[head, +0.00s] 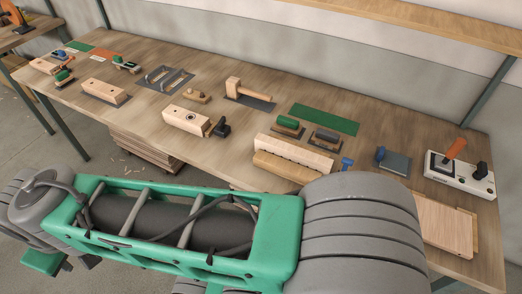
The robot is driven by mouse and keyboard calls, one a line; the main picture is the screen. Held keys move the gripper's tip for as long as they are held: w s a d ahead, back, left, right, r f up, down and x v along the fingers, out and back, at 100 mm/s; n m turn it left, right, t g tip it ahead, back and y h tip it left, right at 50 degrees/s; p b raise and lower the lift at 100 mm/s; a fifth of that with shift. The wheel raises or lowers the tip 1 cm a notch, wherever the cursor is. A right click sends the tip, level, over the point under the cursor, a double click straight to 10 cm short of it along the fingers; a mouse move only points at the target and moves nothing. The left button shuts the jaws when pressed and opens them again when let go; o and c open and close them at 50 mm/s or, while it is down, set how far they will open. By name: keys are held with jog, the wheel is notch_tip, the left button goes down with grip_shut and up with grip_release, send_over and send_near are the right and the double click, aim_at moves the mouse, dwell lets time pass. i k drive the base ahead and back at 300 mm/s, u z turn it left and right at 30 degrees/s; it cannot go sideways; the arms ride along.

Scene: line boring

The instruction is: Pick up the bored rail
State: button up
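A long pale wooden rail (294,153) with a row of small dark marks, which look like holes, lies at the front of the workbench (225,150), right of the middle. A second, tan wooden strip (285,168) lies against its front side. I cannot tell for sure which piece is the bored rail; the pale one with the marks fits best. My green and grey arm crosses the foreground, its large grey joint just below and right of the rail. My gripper is not clearly visible in the head view.
A wooden block (186,120) with a hole sits left of the rail. A mallet (248,92), a green mat (325,119), two brush-like tools and blue-handled tools surround the rail. A white control box (460,175) and a flat board (445,225) are on the right.

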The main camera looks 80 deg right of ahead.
aim_at(321, 163)
jog(key=z, duration=0.2)
jog(key=i, duration=0.85)
jog(key=z, duration=1.2)
jog(key=i, duration=0.7)
jog(key=z, duration=0.75)
